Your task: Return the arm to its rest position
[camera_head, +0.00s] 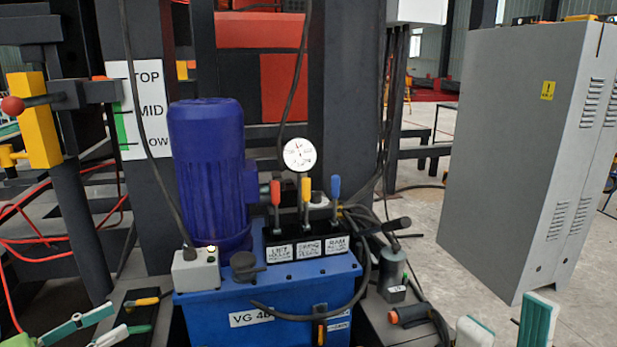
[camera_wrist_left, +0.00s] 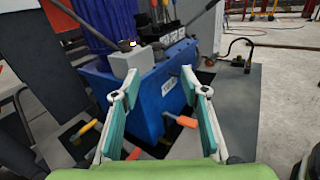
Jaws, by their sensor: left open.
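My left gripper (camera_head: 130,318) is at the lower left of the head view, with its green and white fingers pointing right towards the blue hydraulic unit. In the left wrist view its two fingers (camera_wrist_left: 160,76) stand wide apart with nothing held between them. The blue tank (camera_wrist_left: 150,105) lies beyond them. My right gripper (camera_head: 506,312) shows at the lower right edge of the head view, in front of the grey cabinet. Its two fingers are apart, with no object seen between them. Most of both arms is out of view.
The blue tank (camera_head: 268,290) carries a blue motor (camera_head: 207,165), a gauge (camera_head: 299,155) and three levers (camera_head: 305,195). A yellow-handled tool (camera_head: 141,302) lies beside my left gripper. A grey cabinet (camera_head: 510,140) stands at right. A red-knobbed lever (camera_head: 35,103) is at left.

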